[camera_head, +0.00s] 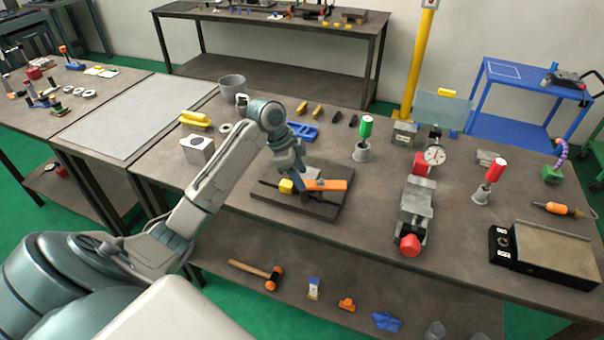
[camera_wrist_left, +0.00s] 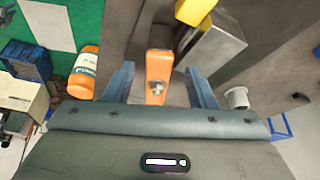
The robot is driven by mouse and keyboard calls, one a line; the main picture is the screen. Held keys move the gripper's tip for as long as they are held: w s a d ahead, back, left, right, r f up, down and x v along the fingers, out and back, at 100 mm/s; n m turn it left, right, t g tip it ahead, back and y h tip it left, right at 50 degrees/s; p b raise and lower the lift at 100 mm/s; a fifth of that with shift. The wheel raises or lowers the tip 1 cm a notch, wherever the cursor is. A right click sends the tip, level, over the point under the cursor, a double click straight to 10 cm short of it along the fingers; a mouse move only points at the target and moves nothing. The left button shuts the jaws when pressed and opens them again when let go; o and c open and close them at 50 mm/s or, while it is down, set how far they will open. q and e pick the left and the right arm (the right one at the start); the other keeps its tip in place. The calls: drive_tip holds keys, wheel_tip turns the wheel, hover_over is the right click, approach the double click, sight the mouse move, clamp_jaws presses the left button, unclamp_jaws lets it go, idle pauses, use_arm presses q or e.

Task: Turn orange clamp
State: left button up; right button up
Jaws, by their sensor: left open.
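The orange clamp (camera_head: 326,185) is a flat bar on the dark plate (camera_head: 300,207) in the middle of the near table. A yellow block (camera_head: 286,186) sits at its left. In the left wrist view the orange clamp (camera_wrist_left: 158,72) shows a bolt head on top and lies between the fingers. My left gripper (camera_head: 312,180) is just above the clamp; its fingers (camera_wrist_left: 160,88) stand on both sides of the clamp with gaps. It is open. The yellow block (camera_wrist_left: 196,10) is at the top of the wrist view, by a grey metal block. My right gripper is not in view.
A vise with a red knob (camera_head: 410,245) and a dial gauge (camera_head: 434,155) stand to the right. A green-handled tool (camera_head: 365,130) stands behind. A white block (camera_head: 198,149) is to the left. A hammer (camera_head: 258,273) lies on the lower shelf.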

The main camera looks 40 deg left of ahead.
use_arm(q)
drive_tip(key=shift+x, duration=0.8)
clamp_jaws()
